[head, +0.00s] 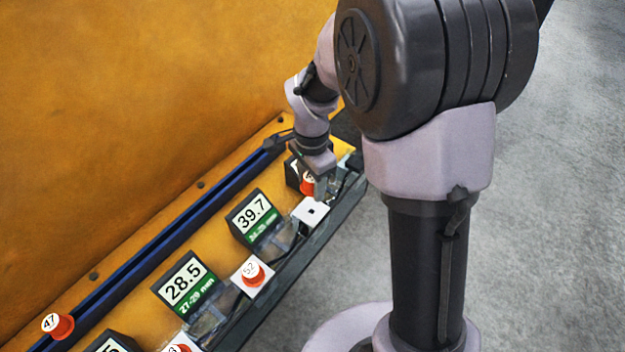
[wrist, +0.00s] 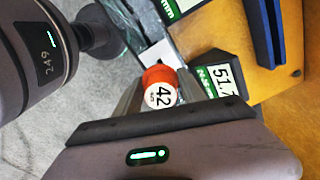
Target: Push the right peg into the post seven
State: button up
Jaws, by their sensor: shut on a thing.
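My gripper (head: 322,188) is shut on a red peg with a white cap (head: 307,187). In the wrist view the cap of this peg (wrist: 160,88) reads 42, and the fingers sit on both sides of it. Just in front of it is a white square post top with a dark hole (head: 311,212), empty. It also shows in the wrist view (wrist: 158,53), partly hidden behind the peg. The peg appears above and beside this post, not in it. I cannot read any post number.
A red peg marked 52 (head: 252,272) stands in a white post. A peg marked 47 (head: 58,326) is by the blue rail (head: 180,236). An orange wall rises behind.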

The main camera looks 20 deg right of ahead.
jog(key=shift+a, duration=0.1)
jog(key=b, duration=0.5)
send_over(311, 205)
jog(key=s, duration=0.2)
jog(key=f, duration=0.6)
jog(key=shift+a, duration=0.25)
jog(key=shift+f+b, duration=1.7)
jog(key=shift+b, duration=0.2)
dwell(0.3)
